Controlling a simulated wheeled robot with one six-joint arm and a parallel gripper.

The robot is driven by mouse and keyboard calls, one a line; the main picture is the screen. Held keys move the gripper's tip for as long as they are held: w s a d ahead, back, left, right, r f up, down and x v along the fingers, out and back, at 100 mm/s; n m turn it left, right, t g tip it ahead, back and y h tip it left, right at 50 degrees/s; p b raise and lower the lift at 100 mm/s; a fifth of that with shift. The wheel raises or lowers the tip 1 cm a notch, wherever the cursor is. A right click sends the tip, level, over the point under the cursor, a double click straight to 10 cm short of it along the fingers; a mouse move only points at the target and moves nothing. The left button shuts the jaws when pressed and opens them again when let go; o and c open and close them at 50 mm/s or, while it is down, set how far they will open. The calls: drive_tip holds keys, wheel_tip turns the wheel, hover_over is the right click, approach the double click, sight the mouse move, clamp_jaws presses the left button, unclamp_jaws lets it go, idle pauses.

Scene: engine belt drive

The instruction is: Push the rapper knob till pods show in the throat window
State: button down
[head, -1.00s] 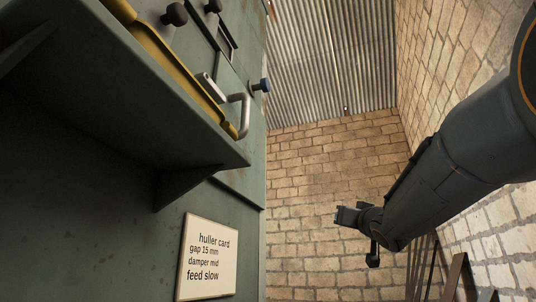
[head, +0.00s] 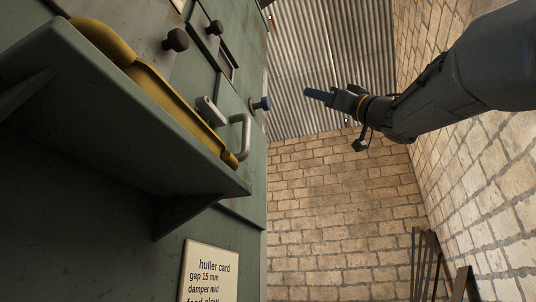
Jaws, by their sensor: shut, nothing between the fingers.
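My gripper (head: 308,95) is shut and empty. Its fingers point left towards the blue knob, with a visible gap between them in the head view.
Two dark knobs, (head: 175,40) and (head: 215,27), stand out from the panel. A metal handle (head: 243,137) sits below the blue knob. A shelf (head: 130,140) holds a long yellow object (head: 160,93). A huller card (head: 209,272) hangs below. A brick wall (head: 335,205) stands behind.

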sight(269, 103)
drive_tip(key=w+a, duration=0.3)
drive_tip(key=a, duration=0.5)
drive_tip(key=shift+w, duration=0.2)
drive_tip(key=shift+a, duration=0.15)
idle(2.1)
drive_tip(key=shift+w+a, duration=0.2)
drive_tip(key=shift+a, duration=0.1)
drive_tip(key=shift+w+a, duration=0.25)
drive_tip(key=shift+a, duration=0.35)
drive_tip(key=shift+w+a, duration=0.25)
drive_tip(key=shift+a, duration=0.3)
idle(1.6)
drive_tip(key=shift+d, duration=0.1)
drive_tip(key=shift+s+d+p, duration=0.2)
drive_tip(key=shift+s+d, duration=0.15)
drive_tip(key=shift+d, duration=0.35)
drive_tip(key=shift+s+d+p, duration=0.2)
drive_tip(key=shift+s+d, duration=0.1)
drive_tip(key=shift+d, duration=0.4)
drive_tip(key=shift+d, duration=0.1)
